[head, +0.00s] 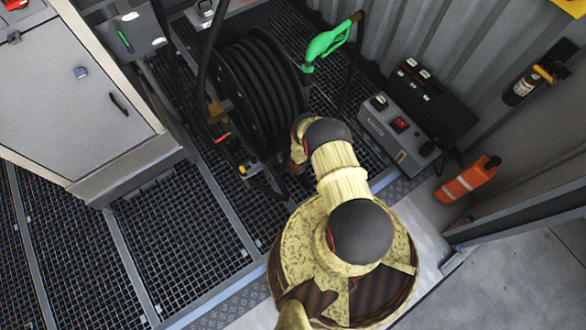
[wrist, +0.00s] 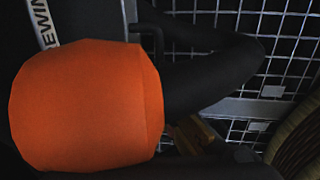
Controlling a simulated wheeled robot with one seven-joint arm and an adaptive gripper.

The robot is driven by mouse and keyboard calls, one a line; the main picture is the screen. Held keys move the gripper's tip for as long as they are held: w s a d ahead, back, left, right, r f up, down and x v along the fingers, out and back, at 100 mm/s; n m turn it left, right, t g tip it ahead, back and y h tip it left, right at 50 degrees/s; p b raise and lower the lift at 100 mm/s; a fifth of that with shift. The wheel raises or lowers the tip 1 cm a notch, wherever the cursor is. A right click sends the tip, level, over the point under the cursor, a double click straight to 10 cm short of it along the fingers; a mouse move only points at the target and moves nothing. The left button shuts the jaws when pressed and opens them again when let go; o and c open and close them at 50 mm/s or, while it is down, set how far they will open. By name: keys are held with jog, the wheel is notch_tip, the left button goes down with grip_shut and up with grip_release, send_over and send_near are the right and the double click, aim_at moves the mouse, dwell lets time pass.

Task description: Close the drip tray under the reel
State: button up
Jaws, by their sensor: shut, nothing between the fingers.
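The black hose reel (head: 262,80) stands on the grating at the upper middle of the head view. The drip tray under it cannot be made out clearly; the low area there is dark and partly covered by my arm. My gripper (head: 296,170) is small and mostly hidden beneath my wrist, low beside the front of the reel. It is shut and empty. In the wrist view a large orange rounded part (wrist: 85,105) fills the left, very close to the camera. A dark curved bar (wrist: 215,75) runs right from behind it.
A green nozzle (head: 328,42) rises right of the reel. A grey control box (head: 395,130) and an orange canister (head: 468,180) stand to the right. A pale cabinet (head: 75,85) stands left. Open grating (head: 175,225) lies in front. A label strip (wrist: 43,22) shows behind the orange part.

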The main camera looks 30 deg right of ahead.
jog(key=shift+o, duration=1.2)
jog(key=shift+w+f, duration=0.1)
jog(key=shift+w, duration=0.25)
jog(key=o, duration=0.4)
jog(key=shift+w, duration=0.1)
jog(key=shift+o, duration=0.3)
notch_tip(320, 180, up, 12)
jog(key=s, duration=0.2)
jog(key=shift+s, duration=0.2)
jog(key=shift+d, duration=0.1)
